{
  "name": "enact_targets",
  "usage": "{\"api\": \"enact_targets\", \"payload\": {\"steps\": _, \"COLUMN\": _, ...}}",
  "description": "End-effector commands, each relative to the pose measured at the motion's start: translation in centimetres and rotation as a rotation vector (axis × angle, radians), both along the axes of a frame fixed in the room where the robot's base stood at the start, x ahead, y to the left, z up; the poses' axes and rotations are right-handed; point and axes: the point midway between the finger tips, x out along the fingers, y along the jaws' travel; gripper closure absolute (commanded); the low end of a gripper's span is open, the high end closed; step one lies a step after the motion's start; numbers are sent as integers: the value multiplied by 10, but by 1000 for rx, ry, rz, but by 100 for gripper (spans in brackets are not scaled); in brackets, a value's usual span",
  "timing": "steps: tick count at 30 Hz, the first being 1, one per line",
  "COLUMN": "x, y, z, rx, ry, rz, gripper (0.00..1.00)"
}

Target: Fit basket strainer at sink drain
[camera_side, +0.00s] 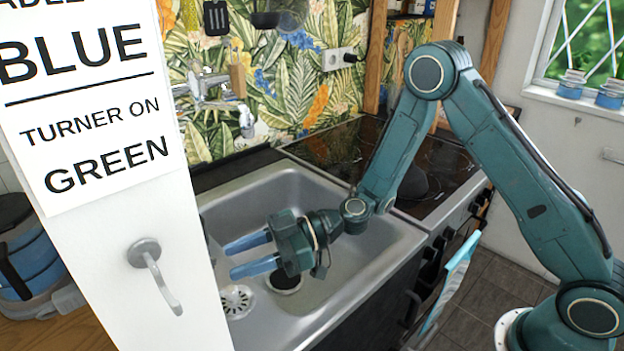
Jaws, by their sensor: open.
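The grey sink (335,228) is set in the counter at the middle of the view. A round metal basket strainer (237,300) with slots lies on the sink floor at the left. The dark round drain hole (285,281) is to the right of the strainer, partly behind my gripper. My gripper (251,256) is over the sink, pointing left, with its two blue fingers apart and nothing between them. The fingers are above the strainer in the picture; the exact height gap cannot be told.
A black glass hob (425,165) adjoins the sink on the right.

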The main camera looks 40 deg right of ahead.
Motion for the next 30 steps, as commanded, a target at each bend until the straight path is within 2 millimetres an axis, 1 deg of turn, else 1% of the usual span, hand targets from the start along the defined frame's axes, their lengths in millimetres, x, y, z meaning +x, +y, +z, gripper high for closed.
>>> {"api": "enact_targets", "payload": {"steps": 4, "x": -3, "y": 0, "z": 5, "rx": -16, "ry": 1, "rz": 11, "gripper": 58}}
{"api": "enact_targets", "payload": {"steps": 8, "x": -9, "y": -2, "z": 15, "rx": -51, "ry": 7, "rz": 32, "gripper": 58}}
{"api": "enact_targets", "payload": {"steps": 14, "x": -25, "y": -10, "z": 35, "rx": -157, "ry": 39, "rz": 67, "gripper": 58}}
{"api": "enact_targets", "payload": {"steps": 20, "x": -45, "y": -28, "z": 53, "rx": -292, "ry": 98, "rz": 64, "gripper": 58}}
{"api": "enact_targets", "payload": {"steps": 23, "x": -55, "y": -40, "z": 61, "rx": -360, "ry": 135, "rz": 42, "gripper": 58}}
{"api": "enact_targets", "payload": {"steps": 30, "x": -79, "y": -76, "z": 79, "rx": -507, "ry": 236, "rz": -64, "gripper": 58}}
